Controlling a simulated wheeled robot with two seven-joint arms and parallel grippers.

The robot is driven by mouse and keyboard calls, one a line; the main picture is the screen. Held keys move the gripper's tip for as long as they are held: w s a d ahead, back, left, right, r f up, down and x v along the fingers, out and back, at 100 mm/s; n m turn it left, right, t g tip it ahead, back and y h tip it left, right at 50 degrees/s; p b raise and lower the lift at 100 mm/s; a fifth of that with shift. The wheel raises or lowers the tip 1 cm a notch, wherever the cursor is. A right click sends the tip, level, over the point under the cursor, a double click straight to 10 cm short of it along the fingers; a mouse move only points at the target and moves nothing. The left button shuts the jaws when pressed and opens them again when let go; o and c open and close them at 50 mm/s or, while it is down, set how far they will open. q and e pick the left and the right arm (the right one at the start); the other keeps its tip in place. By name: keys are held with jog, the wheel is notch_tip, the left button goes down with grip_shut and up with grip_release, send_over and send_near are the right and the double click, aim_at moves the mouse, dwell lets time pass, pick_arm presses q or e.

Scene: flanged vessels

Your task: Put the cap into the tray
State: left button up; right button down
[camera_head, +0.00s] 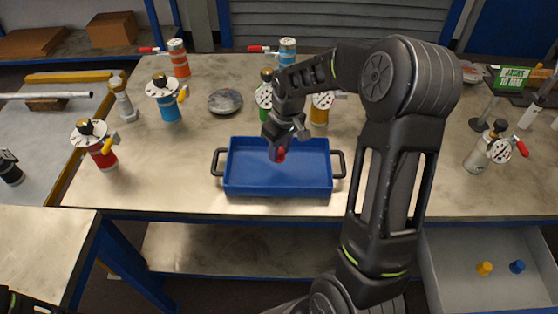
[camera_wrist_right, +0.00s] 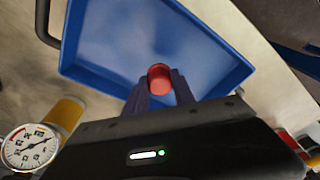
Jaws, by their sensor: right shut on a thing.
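The blue tray (camera_head: 305,185) with two black handles stands on the workbench in the middle of the head view. It also fills much of the right wrist view (camera_wrist_right: 210,40). My right gripper (camera_head: 277,153) points down over the tray. Its jaws are shut on the red cap (camera_head: 281,155), which shows between the fingertips in the right wrist view (camera_wrist_right: 159,78). The cap appears above the tray floor; the exact height cannot be told. The tray holds nothing else that I can see. My left gripper is not clearly visible; only a dark part shows at the lower left corner.
Several flanged vessels with gauges stand around, including a blue one (camera_head: 168,105), a red one (camera_head: 98,148) and a grey one (camera_head: 484,152). A round grey disc (camera_head: 225,101) lies behind the tray. An open drawer (camera_head: 450,285) holds a yellow cap (camera_head: 484,268) and a blue cap (camera_head: 517,267).

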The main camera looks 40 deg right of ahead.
aim_at(279, 169)
jog(key=shift+f, duration=0.65)
jog(key=shift+f+p, duration=0.3)
jog(key=shift+f, duration=1.6)
jog(key=shift+f, duration=0.15)
jog(key=c, duration=1.1)
grip_release()
jog(key=shift+o, duration=0.2)
notch_tip(279, 169, up, 12)
jog(key=s+b, duration=0.1)
jog(key=shift+s+d, duration=0.15)
jog(key=shift+s, duration=0.25)
